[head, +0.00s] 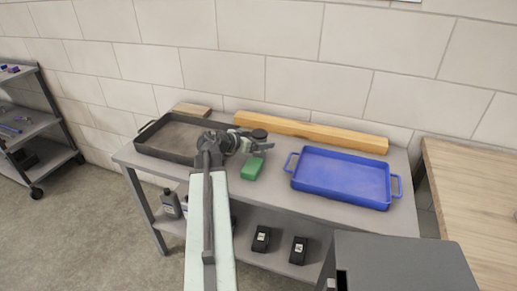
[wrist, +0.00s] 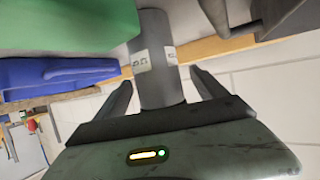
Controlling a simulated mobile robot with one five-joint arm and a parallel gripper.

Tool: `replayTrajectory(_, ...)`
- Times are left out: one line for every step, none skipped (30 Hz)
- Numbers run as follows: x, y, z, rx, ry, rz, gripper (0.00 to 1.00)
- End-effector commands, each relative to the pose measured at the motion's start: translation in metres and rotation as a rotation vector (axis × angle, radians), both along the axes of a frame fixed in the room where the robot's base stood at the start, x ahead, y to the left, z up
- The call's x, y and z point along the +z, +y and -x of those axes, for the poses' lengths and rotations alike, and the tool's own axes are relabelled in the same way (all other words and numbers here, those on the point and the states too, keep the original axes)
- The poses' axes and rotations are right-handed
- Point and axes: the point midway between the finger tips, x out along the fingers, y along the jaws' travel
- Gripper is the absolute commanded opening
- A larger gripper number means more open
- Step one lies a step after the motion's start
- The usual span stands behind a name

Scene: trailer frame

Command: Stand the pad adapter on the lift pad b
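A dark grey cylinder with white label patches (wrist: 161,85), which I take for the pad adapter, stands between my fingers in the wrist view. In the head view a round black top (head: 259,134) shows at my gripper (head: 262,144), above the grey bench. My gripper in the wrist view (wrist: 161,78) has one finger on each side of the cylinder, with narrow gaps showing. Whether the fingertips touch it is not clear. A green block (head: 252,168) lies just below my gripper in the head view. I cannot make out lift pad b.
The bench (head: 300,206) holds a dark tray (head: 172,156) at left, a blue tray (head: 342,180) at right and a long wooden beam (head: 310,131) along the wall. Black boxes (head: 261,239) sit on its lower shelf. A wooden table (head: 475,190) stands at right.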

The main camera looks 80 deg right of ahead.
Motion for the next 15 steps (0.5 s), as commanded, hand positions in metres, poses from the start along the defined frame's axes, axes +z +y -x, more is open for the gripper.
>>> replayTrajectory(0.0003, 0.0002, -0.0001, 0.000, 0.000, 0.000, 0.70)
replayTrajectory(0.0003, 0.0002, -0.0002, 0.000, 0.000, 0.000, 0.62)
replayTrajectory(0.0004, 0.0003, -0.0002, 0.000, 0.000, 0.000, 0.51)
replayTrajectory(0.0004, 0.0002, -0.0003, 0.000, 0.000, 0.000, 0.43)
replayTrajectory(0.0003, 0.0002, -0.0004, 0.000, 0.000, 0.000, 0.34)
replayTrajectory(0.0003, 0.0003, -0.0005, 0.000, 0.000, 0.000, 0.23)
replayTrajectory(0.0004, 0.0003, -0.0006, 0.001, 0.000, 0.000, 0.15)
replayTrajectory(0.0004, 0.0003, -0.0006, 0.001, 0.000, 0.000, 0.07)
replayTrajectory(0.0004, 0.0003, -0.0008, 0.001, 0.000, 0.000, 0.00)
replayTrajectory(0.0003, 0.0003, -0.0008, 0.001, 0.000, 0.000, 0.00)
replayTrajectory(0.0011, 0.0002, -0.0008, 0.002, 0.002, 0.001, 0.00)
replayTrajectory(0.0011, 0.0001, -0.0009, 0.002, 0.002, 0.001, 0.00)
replayTrajectory(0.0012, 0.0002, -0.0009, 0.002, 0.002, 0.001, 0.00)
replayTrajectory(0.0011, 0.0002, -0.0009, 0.002, 0.002, 0.001, 0.00)
replayTrajectory(0.0011, 0.0001, -0.0010, 0.002, 0.002, 0.001, 0.00)
